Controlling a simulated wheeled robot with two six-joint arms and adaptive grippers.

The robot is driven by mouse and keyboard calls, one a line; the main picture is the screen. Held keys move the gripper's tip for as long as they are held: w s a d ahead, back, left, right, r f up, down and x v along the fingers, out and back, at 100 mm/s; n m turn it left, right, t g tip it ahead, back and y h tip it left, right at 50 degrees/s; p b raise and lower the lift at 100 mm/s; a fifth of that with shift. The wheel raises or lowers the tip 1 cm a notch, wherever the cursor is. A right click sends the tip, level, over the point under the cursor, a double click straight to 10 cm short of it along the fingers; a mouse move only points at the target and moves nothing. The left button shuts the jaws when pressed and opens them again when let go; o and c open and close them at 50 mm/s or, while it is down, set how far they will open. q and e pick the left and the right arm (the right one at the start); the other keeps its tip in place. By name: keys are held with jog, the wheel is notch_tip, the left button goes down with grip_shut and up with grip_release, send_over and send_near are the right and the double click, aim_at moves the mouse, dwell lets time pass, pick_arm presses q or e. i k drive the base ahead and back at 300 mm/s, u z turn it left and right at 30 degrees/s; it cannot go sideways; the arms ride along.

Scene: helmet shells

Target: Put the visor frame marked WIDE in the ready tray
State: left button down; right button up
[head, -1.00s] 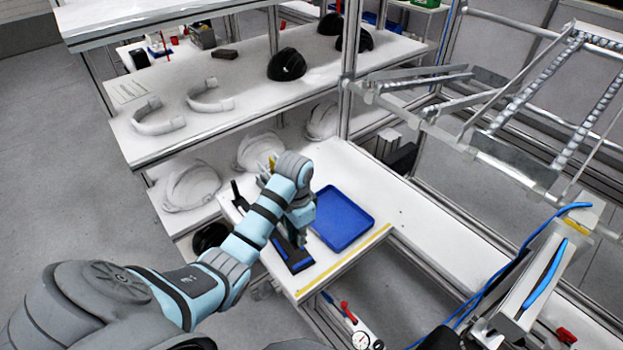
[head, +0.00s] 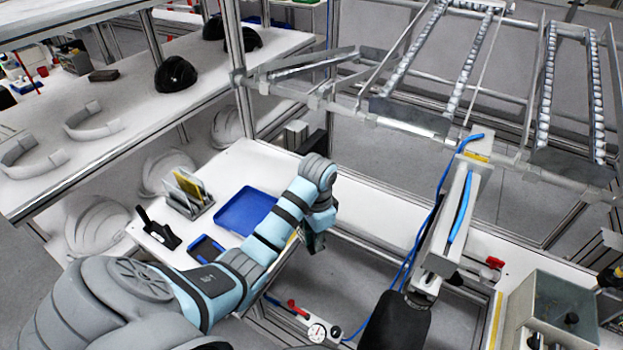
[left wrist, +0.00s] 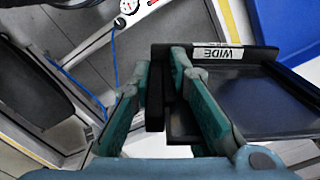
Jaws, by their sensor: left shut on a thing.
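My left gripper (head: 314,242) hangs just right of the blue tray (head: 246,211), past the table's yellow-striped edge. In the left wrist view my left gripper (left wrist: 172,75) is shut on the dark visor frame (left wrist: 262,55), near its end. The frame has a white label reading WIDE and a dark see-through pane. In the head view the held frame is mostly hidden by the gripper. The blue tray, flat and apparently empty, also shows in the left wrist view (left wrist: 285,22), beyond the frame. My right gripper is not in view.
A gauge (head: 317,332) sits below the table edge. A fixture with a blue hose (head: 450,215) stands to the right.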

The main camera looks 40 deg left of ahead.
aim_at(256, 218)
jog(key=z, duration=0.7)
jog(key=k, duration=1.65)
jog(key=u, duration=0.7)
jog(key=i, duration=1.65)
